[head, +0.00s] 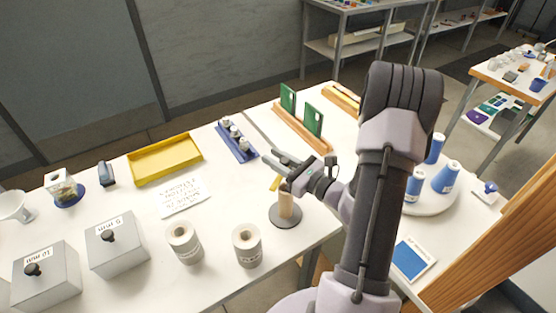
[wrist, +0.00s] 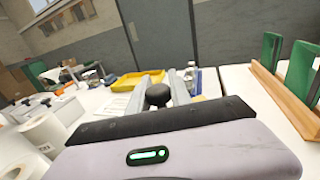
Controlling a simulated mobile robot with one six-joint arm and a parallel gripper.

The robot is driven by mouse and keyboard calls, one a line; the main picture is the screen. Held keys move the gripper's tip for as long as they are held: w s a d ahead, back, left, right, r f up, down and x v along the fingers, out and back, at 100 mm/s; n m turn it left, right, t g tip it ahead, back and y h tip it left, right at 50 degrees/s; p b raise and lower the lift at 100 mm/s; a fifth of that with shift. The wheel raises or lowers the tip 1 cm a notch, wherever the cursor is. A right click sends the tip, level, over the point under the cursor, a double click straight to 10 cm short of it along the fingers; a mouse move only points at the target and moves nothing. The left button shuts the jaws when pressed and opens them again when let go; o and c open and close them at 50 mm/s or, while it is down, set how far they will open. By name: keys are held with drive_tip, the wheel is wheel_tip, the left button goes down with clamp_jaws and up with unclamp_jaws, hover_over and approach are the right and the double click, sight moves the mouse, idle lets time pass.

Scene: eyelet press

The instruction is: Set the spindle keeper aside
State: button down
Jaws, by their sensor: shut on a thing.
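My gripper (head: 283,163) reaches in from the right over the table, above the wooden spindle post (head: 286,205) on its round grey base (head: 285,221). In the wrist view its two pale fingers (wrist: 161,82) are shut on a round black knob, which I take to be the spindle keeper (wrist: 158,95). In the head view the keeper is largely hidden by the gripper, and I cannot tell whether it touches the post.
Two paper rolls (head: 247,246) (head: 184,243) stand left of the post. Beyond are a yellow tray (head: 165,158), a printed sheet (head: 184,196), a blue rack (head: 237,144) and green cards in a wooden holder (head: 302,128). Bare table lies between sheet and post.

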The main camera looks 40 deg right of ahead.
drive_tip(key=c, duration=1.2)
unclamp_jaws()
drive_tip(key=shift+s, duration=0.1)
drive_tip(key=p+v, duration=0.2)
drive_tip(key=v, duration=1.5)
drive_tip(key=shift+s+p, duration=0.1)
drive_tip(key=shift+p, duration=0.25)
drive_tip(key=shift+d, duration=0.1)
drive_tip(key=shift+c, duration=0.7)
drive_tip(key=s+d+n+g+y, duration=0.1)
drive_tip(key=s+d+r+n+g+y+b, duration=0.1)
drive_tip(key=g, duration=0.1)
drive_tip(key=s+n+g+b, duration=0.1)
drive_tip(key=shift+d+r+g+y, duration=0.3)
drive_tip(key=shift+d+r+y, duration=0.1)
clamp_jaws()
drive_tip(key=r+b+x, duration=0.1)
drive_tip(key=b+x, duration=0.4)
drive_tip(key=x, duration=0.8)
drive_tip(key=shift+w+a, duration=0.35)
drive_tip(key=shift+w, duration=0.05)
